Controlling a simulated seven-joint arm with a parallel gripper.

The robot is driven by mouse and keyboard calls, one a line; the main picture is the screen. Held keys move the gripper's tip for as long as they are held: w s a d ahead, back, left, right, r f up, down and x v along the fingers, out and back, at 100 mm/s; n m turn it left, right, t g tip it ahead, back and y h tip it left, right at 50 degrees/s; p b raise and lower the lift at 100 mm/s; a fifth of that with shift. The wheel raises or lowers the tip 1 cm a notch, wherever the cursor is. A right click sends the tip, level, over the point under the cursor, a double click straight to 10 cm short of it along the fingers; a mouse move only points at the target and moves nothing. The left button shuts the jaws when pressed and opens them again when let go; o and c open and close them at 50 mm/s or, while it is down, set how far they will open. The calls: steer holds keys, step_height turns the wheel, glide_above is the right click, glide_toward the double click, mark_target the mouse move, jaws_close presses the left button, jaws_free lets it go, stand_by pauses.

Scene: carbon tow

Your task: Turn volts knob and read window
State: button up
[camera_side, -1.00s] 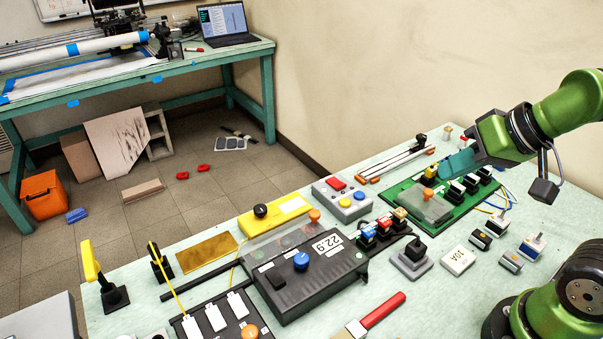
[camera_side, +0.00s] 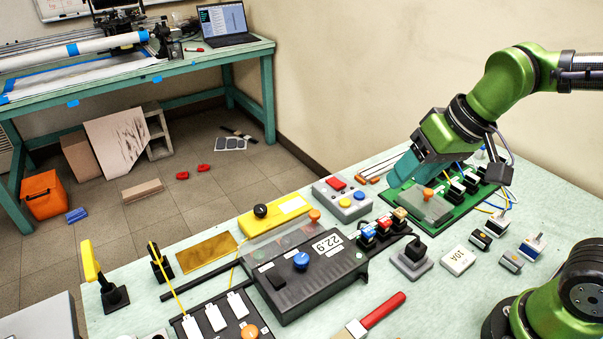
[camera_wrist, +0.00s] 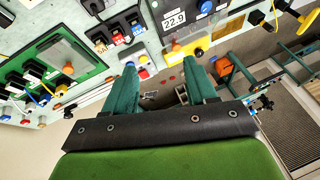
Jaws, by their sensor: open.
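The dark grey box (camera_side: 318,285) carries a round blue volts knob (camera_side: 301,261) and a white window (camera_side: 327,243) that reads 22.9. The knob also shows at the top of the wrist view (camera_wrist: 206,6), with the window (camera_wrist: 174,19) left of it. My gripper (camera_side: 398,174) is in the air by the back left edge of the green board, right of and behind the box. In the wrist view my gripper's teal fingers (camera_wrist: 164,80) stand apart with nothing between them. The gripper does not touch the knob.
Near the box are a yellow unit with a black knob (camera_side: 275,216), a grey button box (camera_side: 343,200), and red, blue and brown-topped plugs (camera_side: 384,230). The green board (camera_side: 455,205) lies to the right. A red-handled brush (camera_side: 380,314) lies in front.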

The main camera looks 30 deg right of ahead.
mark_target(302, 258)
steer(key=shift+w+a+g+h, duration=1.1)
steer(key=shift+w+a+g, duration=2.15)
steer(key=shift+a, duration=4.6)
steer(key=shift+t, duration=0.95)
steer(key=f, duration=0.5)
steer(key=w+f, duration=0.1)
steer(key=f, duration=0.5)
steer(key=w+f, duration=0.1)
steer(key=f, duration=0.5)
jaws_close()
